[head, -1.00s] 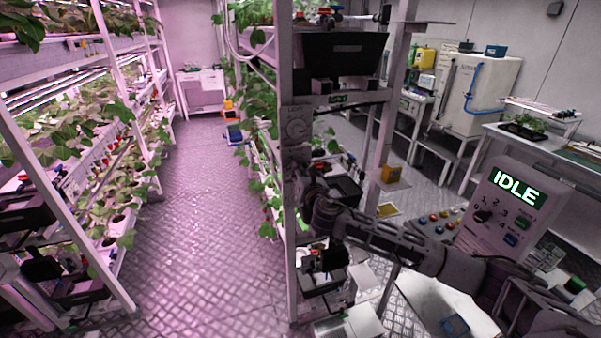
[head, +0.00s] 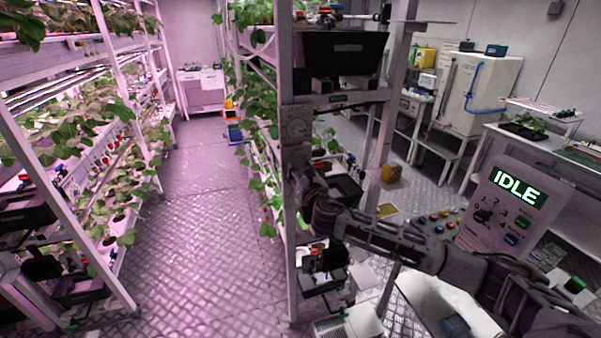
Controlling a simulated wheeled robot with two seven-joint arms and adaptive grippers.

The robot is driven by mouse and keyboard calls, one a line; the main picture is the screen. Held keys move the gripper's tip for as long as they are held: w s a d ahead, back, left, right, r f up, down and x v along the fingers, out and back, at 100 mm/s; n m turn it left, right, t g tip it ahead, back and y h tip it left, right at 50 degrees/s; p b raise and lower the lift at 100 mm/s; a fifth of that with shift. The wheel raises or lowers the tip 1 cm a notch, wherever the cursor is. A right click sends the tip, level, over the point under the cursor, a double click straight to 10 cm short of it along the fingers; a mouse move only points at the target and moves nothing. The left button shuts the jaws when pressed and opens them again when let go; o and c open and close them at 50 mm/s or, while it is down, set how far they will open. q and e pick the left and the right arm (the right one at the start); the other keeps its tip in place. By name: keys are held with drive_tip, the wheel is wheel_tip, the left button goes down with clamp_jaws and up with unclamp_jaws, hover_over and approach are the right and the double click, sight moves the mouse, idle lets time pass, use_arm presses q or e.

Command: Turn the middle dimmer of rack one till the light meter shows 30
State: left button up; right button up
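The near rack (head: 291,250) stands at the picture's centre with a grey post. A round grey dial (head: 297,128) shows on the post's upper part; I cannot make out its marks. My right gripper (head: 299,178) is at the post, just below that dial, with its arm coming in from the lower right. Its fingers are dark and small against the post, so whether they are shut, and on what, cannot be told. The middle dimmer may be hidden behind the gripper. No light meter reading can be made out. My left gripper is not in view.
A console (head: 505,215) reading IDLE stands at the right. A planted rack (head: 62,165) lines the left side. The aisle floor (head: 190,240) between the racks is clear. A black bin (head: 335,53) sits high on the near rack.

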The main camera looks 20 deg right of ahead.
drive_tip(key=shift+r, duration=0.1)
drive_tip(key=shift+s, duration=0.8)
drive_tip(key=s, duration=1)
drive_tip(key=shift+s, duration=0.2)
drive_tip(key=shift+d, duration=0.1)
